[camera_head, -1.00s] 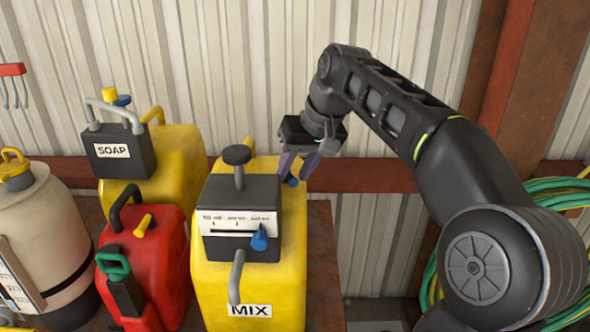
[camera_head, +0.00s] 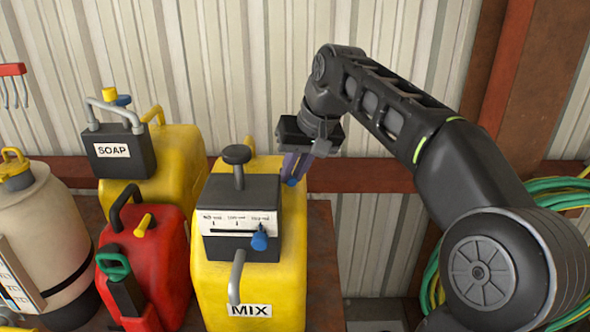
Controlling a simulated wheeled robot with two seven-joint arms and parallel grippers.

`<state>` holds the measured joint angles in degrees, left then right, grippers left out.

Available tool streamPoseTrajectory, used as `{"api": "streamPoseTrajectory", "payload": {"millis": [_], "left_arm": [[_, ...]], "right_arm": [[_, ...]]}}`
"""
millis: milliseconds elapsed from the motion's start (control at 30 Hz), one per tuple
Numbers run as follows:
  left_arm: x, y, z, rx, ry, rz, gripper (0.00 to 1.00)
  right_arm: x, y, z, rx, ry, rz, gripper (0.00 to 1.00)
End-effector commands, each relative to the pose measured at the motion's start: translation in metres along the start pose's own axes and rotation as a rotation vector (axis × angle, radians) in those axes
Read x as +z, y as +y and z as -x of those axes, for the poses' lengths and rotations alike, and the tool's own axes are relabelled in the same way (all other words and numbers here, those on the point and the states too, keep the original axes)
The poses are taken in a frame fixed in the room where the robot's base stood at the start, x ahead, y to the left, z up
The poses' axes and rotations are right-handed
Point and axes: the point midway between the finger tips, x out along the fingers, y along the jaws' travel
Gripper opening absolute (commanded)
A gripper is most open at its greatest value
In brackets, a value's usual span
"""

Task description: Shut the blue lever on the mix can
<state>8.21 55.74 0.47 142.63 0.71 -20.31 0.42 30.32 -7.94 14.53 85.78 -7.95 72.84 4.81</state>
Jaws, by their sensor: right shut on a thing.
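The mix can (camera_head: 212,275) is yellow, with a MIX label low on its front and a dark block on top. A blue lever (camera_head: 291,182) shows at the can's upper right side, mostly hidden by my right gripper. My right gripper (camera_head: 295,171) reaches in from the right, its fingers pointing down and shut on the blue lever. A separate blue knob (camera_head: 259,241) sits on the white scale at the front of the block, clear of the gripper. My left gripper is not in view.
A red can (camera_head: 172,250), a yellow SOAP can (camera_head: 180,165) and a beige tank (camera_head: 45,230) crowd the left. A corrugated wall with a rust-red rail (camera_head: 365,176) stands behind. Green hoses (camera_head: 560,190) hang at the right.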

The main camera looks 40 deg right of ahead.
Motion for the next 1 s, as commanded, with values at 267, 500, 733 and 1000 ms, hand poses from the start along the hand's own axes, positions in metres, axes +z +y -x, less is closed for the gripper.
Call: {"api": "streamPoseTrajectory", "payload": {"millis": [267,500,733,1000], "left_arm": [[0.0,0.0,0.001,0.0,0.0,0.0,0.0],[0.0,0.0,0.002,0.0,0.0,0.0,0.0],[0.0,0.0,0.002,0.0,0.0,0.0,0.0],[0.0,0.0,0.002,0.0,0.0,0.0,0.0]], "right_arm": [[0.001,-0.013,-0.002,0.096,0.049,-0.226,0.0],[0.001,-0.015,-0.003,0.125,0.066,-0.302,0.0],[0.001,-0.015,-0.003,0.124,0.066,-0.301,0.17],[0.0,-0.015,-0.003,0.124,0.066,-0.3,0.36]]}}
